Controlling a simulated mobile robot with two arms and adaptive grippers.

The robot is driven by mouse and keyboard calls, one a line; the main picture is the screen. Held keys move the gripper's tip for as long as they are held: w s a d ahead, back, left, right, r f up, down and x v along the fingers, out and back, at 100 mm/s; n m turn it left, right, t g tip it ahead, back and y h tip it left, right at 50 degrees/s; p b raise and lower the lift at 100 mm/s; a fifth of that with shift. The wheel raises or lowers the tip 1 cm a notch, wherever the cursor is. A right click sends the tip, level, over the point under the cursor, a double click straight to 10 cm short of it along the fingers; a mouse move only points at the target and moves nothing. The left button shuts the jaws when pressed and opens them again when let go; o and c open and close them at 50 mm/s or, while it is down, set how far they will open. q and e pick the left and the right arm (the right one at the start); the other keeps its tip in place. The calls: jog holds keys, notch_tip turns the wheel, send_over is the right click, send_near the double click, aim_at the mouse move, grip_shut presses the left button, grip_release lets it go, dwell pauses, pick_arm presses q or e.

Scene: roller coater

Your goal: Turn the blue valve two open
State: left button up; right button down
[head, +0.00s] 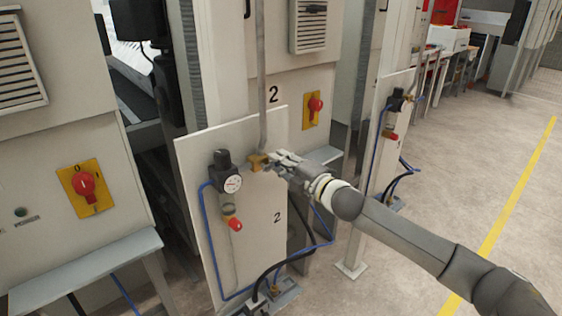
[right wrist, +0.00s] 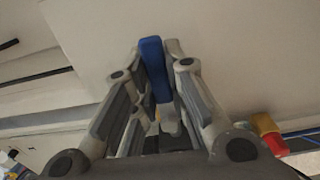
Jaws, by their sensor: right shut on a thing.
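The blue valve handle (right wrist: 152,62) sits between the fingers of my right gripper (right wrist: 158,100) in the right wrist view. In the head view my right gripper (head: 281,160) is at the brass valve body (head: 258,163), on the pipe at the upper part of the white panel (head: 259,198) marked 2. The gripper is shut on the blue handle. The gripper hides the handle in the head view. My left gripper is not in view.
A black regulator with a gauge (head: 231,184) and a red-tipped filter (head: 235,224) hang left of the valve. Blue hoses run around the panel. A red rotary switch (head: 315,104) is behind. A similar panel (head: 392,130) stands to the right. Open floor lies right.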

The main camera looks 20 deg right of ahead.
dwell(0.4)
jog(key=c, duration=1.4)
grip_release()
jog(key=shift+s, duration=0.1)
jog(key=shift+v, duration=5.9)
